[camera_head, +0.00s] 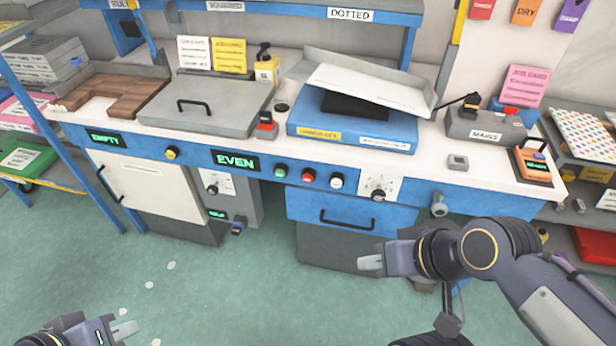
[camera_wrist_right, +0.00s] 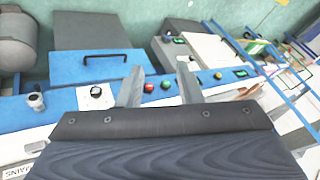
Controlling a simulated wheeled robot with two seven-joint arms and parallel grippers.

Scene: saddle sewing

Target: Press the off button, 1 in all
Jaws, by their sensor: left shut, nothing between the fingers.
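A red button (camera_head: 308,175) sits on the blue front panel, between a green button (camera_head: 280,171) and a white button (camera_head: 337,180). I see no legible label on it saying off. In the right wrist view the red button (camera_wrist_right: 149,87) shows between my right fingers, beyond them. My right gripper (camera_head: 370,263) is open and empty, in front of the drawer, below and right of the buttons, and apart from them. Its spread fingers (camera_wrist_right: 160,84) show in the wrist view. My left gripper (camera_head: 124,330) is shut and empty, low at the left, far from the panel.
The panel also has an EVEN display (camera_head: 236,160), a yellow button (camera_head: 171,153) and a dial (camera_head: 378,190). A drawer handle (camera_head: 347,219) projects below the buttons, and a grey knob (camera_head: 439,204) stands out at the right. The green floor (camera_head: 215,285) between my grippers is clear.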

